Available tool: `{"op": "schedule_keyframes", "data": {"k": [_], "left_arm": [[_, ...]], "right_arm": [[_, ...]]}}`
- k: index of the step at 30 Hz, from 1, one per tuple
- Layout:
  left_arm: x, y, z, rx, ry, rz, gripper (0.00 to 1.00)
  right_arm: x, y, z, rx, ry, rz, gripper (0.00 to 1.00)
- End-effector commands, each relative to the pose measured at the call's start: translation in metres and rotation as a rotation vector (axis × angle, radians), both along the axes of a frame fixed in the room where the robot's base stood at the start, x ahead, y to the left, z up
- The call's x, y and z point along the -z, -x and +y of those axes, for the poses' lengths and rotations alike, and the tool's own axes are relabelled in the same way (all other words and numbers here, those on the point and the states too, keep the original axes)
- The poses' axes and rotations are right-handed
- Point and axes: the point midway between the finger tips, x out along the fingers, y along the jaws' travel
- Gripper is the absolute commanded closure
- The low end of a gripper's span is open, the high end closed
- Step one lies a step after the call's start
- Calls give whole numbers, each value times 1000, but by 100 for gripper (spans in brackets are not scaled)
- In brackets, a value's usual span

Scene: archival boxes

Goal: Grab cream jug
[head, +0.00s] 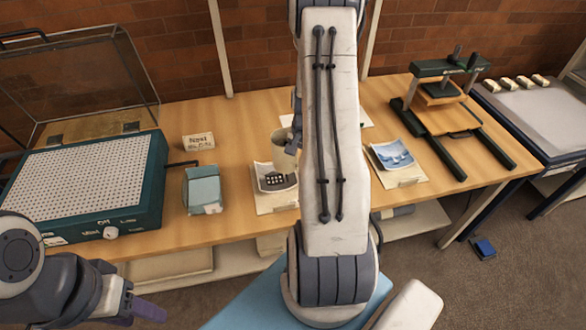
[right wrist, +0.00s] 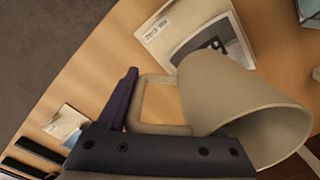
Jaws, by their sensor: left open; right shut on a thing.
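The cream jug (head: 284,150) stands out behind my right arm in the head view, partly hidden by it. In the right wrist view the cream jug (right wrist: 238,100) is large and close, with its squarish handle pointing left. My right gripper (right wrist: 127,98) is shut on that handle. One purple finger shows along the handle's outer side; the other finger is hidden. I cannot tell whether the jug touches the table. My left gripper (head: 140,308) is open at the lower left of the head view, away from the jug.
Photos on card folders (head: 276,184) (head: 395,160) lie near the jug. A blue-grey box (head: 203,190), a small lettered card (head: 198,142) and a perforated-top case (head: 85,185) are on the left. A green press (head: 440,100) stands right. Bare wood (head: 240,125) shows behind the box.

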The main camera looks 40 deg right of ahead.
Motion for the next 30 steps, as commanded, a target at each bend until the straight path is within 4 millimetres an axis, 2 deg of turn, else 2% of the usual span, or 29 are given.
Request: {"op": "schedule_keyframes", "data": {"k": [13, 30], "left_arm": [[6, 0, 0, 0, 0, 0, 50], [7, 0, 0, 0, 0, 0, 50]], "right_arm": [[-14, 19, -15, 1, 1, -1, 100], [-17, 23, -17, -1, 1, 0, 100]]}}
